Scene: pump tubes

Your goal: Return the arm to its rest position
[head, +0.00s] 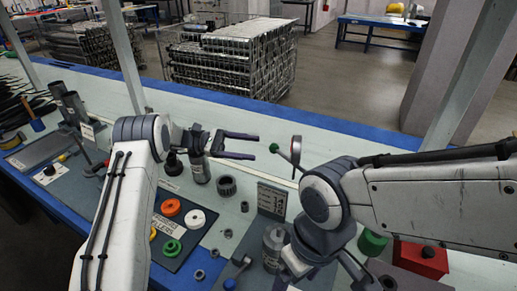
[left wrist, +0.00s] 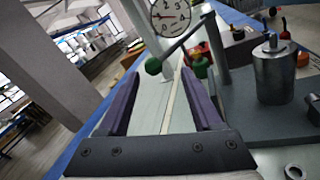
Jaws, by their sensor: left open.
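My left gripper (head: 257,147) is open and empty, held in the air above the workbench (head: 330,145). Its two dark purple fingers point right in the head view. In the left wrist view the same gripper (left wrist: 160,70) shows its fingers wide apart with nothing between them. A lever with a green ball (head: 273,148) is just beyond the fingertips in the head view. The ball also shows in the left wrist view (left wrist: 153,66), near the tips; I cannot tell the gap. My right arm (head: 320,200) reaches in from the right; its gripper does not show clearly.
A round gauge (head: 296,148) stands beside the lever. A dark mat (head: 172,232) holds coloured rings. A metal cylinder (head: 274,240), a red box (head: 422,258) and a green knob (head: 373,242) are near my right arm. Slanted posts (head: 122,50) rise from the bench.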

